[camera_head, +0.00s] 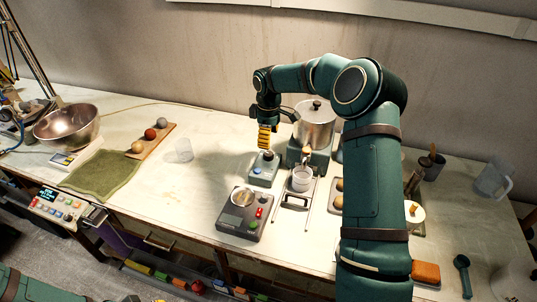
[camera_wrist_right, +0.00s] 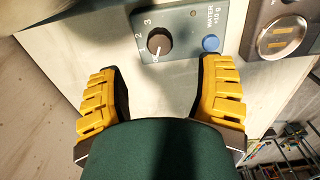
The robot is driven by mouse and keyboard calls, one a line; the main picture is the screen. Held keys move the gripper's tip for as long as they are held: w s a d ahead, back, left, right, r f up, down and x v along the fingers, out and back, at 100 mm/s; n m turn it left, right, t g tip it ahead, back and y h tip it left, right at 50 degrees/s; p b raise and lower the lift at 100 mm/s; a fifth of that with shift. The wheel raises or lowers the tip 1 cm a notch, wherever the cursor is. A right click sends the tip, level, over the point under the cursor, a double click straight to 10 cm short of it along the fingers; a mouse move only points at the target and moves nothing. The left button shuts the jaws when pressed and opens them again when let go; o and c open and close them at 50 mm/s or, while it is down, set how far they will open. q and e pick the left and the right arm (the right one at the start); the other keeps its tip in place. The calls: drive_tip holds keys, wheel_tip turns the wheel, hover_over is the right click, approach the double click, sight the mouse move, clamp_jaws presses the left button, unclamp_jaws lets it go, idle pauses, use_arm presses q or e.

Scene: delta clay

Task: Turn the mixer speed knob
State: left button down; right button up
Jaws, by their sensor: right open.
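The speed knob (camera_wrist_right: 158,44) is dark and round, on a grey-green control box with the marks 1, 2 and 3 around it. Its light pointer mark seems to face the lower left, near the lowest mark. The control box (camera_head: 263,171) stands on the bench in the head view. My right gripper (camera_head: 265,139) points down just above the box. In the right wrist view, its yellow-padded fingers (camera_wrist_right: 161,72) are wide apart and empty, with the knob beyond the gap between them, not touched. My left gripper is out of view.
A blue button (camera_wrist_right: 210,43) labelled WATER sits beside the knob. A steel pot (camera_head: 315,124) on a green base stands behind right. A dark scale box (camera_head: 240,223) is in front, and a rack with a white cup (camera_head: 302,179) is on the right.

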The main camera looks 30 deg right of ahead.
sight(268, 153)
wheel_tip(268, 153, down, 8)
drive_tip(key=shift+r, duration=0.15)
idle(0.3)
clamp_jaws()
